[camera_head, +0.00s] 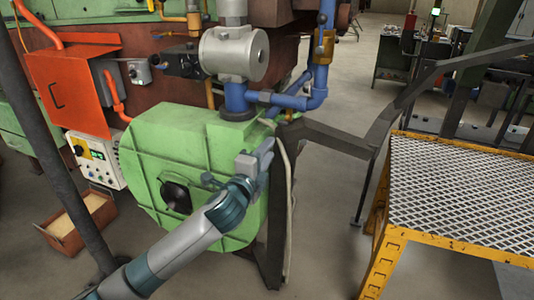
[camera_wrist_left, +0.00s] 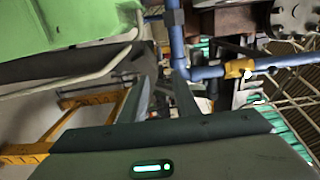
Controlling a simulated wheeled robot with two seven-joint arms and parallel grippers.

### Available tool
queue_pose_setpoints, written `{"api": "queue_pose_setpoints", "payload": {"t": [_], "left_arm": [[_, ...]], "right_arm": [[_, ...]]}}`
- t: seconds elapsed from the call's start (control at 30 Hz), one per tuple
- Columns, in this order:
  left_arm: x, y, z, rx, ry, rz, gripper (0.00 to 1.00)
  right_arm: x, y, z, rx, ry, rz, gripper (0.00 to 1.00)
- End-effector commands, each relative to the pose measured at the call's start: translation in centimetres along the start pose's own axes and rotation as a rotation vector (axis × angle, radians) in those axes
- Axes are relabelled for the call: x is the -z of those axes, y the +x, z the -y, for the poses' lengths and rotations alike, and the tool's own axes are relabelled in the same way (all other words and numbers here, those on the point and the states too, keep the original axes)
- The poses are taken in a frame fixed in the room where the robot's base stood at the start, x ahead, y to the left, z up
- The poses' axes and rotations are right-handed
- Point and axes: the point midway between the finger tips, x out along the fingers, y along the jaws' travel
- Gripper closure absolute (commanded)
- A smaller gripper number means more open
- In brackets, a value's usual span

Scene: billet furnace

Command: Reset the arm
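My left arm (camera_head: 175,250) reaches up from the bottom left in the head view. My left gripper (camera_head: 260,158) is at its end, in front of the right edge of the green blower housing (camera_head: 150,150). I see nothing held in it, but the gap between the fingers is not clear. Whether it touches the housing or stands apart I cannot tell. My right arm and gripper are out of view.
Blue pipes (camera_head: 268,98) rise behind the housing. A dark post (camera_head: 279,210) stands just right of my gripper. A yellow-framed mesh platform (camera_head: 460,190) is at right. An orange box (camera_head: 75,85) and a crate (camera_head: 78,222) are at left. Bare floor lies between post and platform.

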Motion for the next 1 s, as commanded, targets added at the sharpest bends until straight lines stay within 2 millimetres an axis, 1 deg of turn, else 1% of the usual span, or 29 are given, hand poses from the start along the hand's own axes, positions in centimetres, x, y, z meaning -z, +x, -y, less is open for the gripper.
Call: {"api": "queue_pose_setpoints", "payload": {"t": [0.27,0.37,0.47,0.57,0.6,0.67,0.7,0.77,0.8,0.87,0.9,0.97,1.0], "left_arm": [[-0.1,0.1,-0.3,-0.004,-0.004,0.002,0.72],[-0.5,0.3,-1.5,-0.023,-0.023,0.009,0.72],[-1.1,0.6,-4.1,-0.059,-0.06,0.022,0.72],[-2.2,0.8,-8.1,-0.115,-0.12,0.046,0.72],[-2.7,0.8,-10.0,-0.141,-0.148,0.058,0.72],[-3.5,0.6,-13.3,-0.185,-0.197,0.08,0.72],[-4.0,0.3,-15.7,-0.216,-0.232,0.094,0.72],[-4.8,-0.2,-19.4,-0.263,-0.285,0.12,0.72],[-5.3,-0.7,-21.9,-0.293,-0.32,0.138,0.72],[-6.0,-1.6,-25.5,-0.338,-0.373,0.165,0.72],[-6.3,-2.4,-28.0,-0.367,-0.407,0.184,0.72],[-6.8,-3.7,-31.5,-0.41,-0.458,0.213,0.72],[-7.2,-4.6,-33.8,-0.437,-0.49,0.234,0.72]], "right_arm": [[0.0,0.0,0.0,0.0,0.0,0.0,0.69],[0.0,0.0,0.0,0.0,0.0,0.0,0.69],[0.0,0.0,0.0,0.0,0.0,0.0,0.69],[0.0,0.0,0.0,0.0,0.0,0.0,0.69],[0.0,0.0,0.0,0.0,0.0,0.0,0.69],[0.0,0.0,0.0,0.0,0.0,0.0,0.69],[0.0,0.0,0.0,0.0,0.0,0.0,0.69],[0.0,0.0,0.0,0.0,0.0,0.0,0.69],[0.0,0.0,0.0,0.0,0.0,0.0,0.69],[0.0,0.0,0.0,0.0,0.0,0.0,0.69],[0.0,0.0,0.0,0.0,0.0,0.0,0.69],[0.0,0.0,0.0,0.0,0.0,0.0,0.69],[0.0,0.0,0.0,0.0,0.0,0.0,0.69]]}}
